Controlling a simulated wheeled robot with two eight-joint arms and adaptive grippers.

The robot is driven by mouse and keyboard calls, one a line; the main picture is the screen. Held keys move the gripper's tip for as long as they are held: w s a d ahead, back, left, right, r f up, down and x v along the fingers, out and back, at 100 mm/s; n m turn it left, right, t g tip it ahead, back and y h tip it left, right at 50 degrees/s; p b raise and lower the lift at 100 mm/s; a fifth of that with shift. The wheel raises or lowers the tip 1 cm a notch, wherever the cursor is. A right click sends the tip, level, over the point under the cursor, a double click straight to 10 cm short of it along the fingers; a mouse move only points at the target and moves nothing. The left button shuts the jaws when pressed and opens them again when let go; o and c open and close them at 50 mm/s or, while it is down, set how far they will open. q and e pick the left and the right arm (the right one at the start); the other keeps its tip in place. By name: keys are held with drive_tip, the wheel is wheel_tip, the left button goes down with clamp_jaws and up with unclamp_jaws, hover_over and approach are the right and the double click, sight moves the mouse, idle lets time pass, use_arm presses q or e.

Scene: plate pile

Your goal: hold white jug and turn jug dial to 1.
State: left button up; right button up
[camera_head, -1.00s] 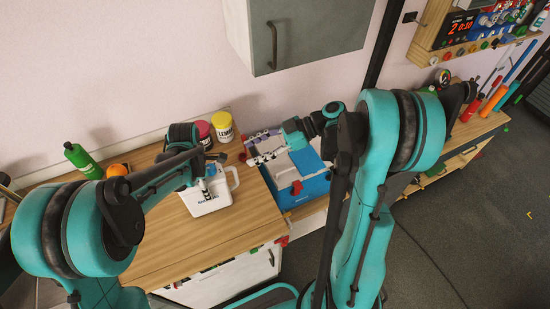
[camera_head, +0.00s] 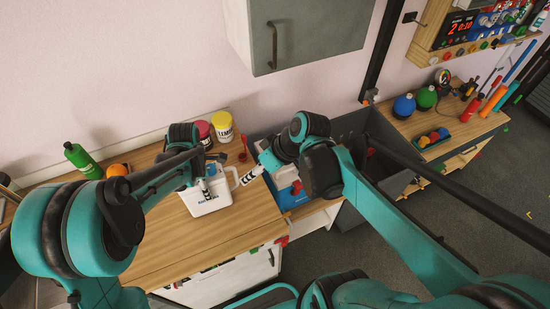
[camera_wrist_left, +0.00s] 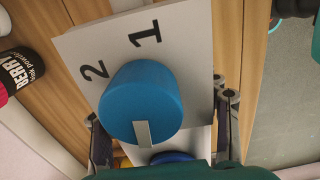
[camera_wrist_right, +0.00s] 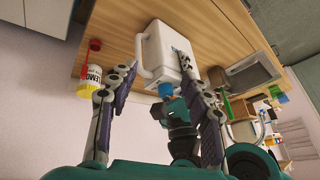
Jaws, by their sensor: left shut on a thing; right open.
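The white jug (camera_head: 210,197) stands on the wooden bench, its handle on the right in the head view. The jug also shows in the right wrist view (camera_wrist_right: 162,50). My left gripper (camera_head: 205,172) is shut on the jug, with its fingers on either side in the left wrist view. The blue dial (camera_wrist_left: 140,102) sits beside printed numerals 1 and 2. Its pale mark is at the dial's lower edge in that view, on the side away from the numerals. My right gripper (camera_wrist_right: 165,80) is open and empty, right of the jug handle in the head view, apart from it.
A yellow-lidded tub (camera_head: 222,127) and a pink-lidded tub (camera_head: 203,132) stand behind the jug. A green bottle (camera_head: 83,160) and an orange ball (camera_head: 117,170) are at the left. A blue tray (camera_head: 312,190) lies right of the bench. The bench front is clear.

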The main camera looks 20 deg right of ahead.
sight(211, 170)
drive_tip(key=s+d+r+m+t+h, duration=0.1)
drive_tip(key=s+d+m+t+h, duration=0.2)
drive_tip(key=s+m+h, duration=0.15)
use_arm(q)
wheel_tip(211, 170, up, 6)
drive_tip(key=p, duration=0.5)
drive_tip(key=shift+f+p, duration=0.25)
drive_tip(key=shift+p, duration=0.05)
drive_tip(key=shift+r+p, duration=1.6)
drive_tip(key=shift+r, duration=0.05)
use_arm(e)
wheel_tip(211, 170, up, 9)
drive_tip(key=shift+s+d, duration=0.2)
drive_tip(key=shift+s, duration=0.25)
drive_tip(key=shift+w+r, duration=0.1)
